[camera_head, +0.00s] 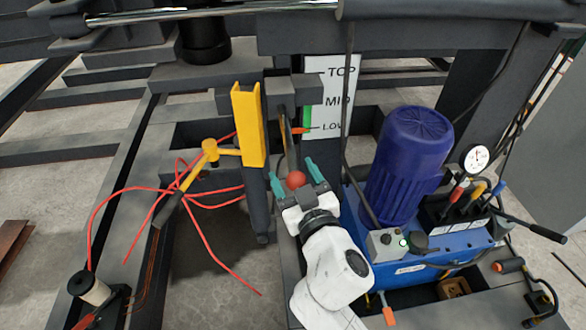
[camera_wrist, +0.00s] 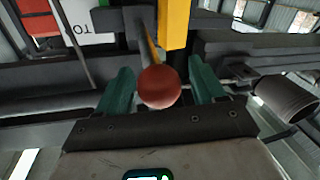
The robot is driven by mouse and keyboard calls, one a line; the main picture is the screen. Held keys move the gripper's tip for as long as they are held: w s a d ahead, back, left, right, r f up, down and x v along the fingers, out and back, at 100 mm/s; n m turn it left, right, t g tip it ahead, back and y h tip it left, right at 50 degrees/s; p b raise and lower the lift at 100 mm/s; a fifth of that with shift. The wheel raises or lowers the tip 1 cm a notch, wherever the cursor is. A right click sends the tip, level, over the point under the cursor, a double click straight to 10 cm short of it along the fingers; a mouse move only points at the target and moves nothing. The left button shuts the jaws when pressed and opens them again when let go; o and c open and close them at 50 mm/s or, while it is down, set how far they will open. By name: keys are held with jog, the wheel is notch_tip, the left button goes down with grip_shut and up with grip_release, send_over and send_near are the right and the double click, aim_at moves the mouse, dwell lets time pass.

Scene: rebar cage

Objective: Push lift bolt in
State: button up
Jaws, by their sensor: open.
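The lift bolt shows as a red ball knob (camera_head: 295,180) in the head view, just below the black bracket on the column. In the wrist view the red knob (camera_wrist: 159,87) sits between the two green fingers, with a dark part of the frame behind it. My gripper (camera_head: 292,175) has its green fingers apart, one on each side of the knob. It also shows in the wrist view (camera_wrist: 160,85) with a gap between each finger and the knob.
A yellow channel (camera_head: 249,125) stands left of the gripper, with a yellow-handled tool (camera_head: 208,152) and red wires (camera_head: 185,190) beyond it. A blue motor (camera_head: 408,160) on a blue power unit (camera_head: 430,262) stands close on the right. A level sign (camera_head: 327,95) is behind.

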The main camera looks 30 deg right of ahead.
jog(key=shift+w, duration=0.35)
jog(key=shift+c, duration=0.2)
grip_shut()
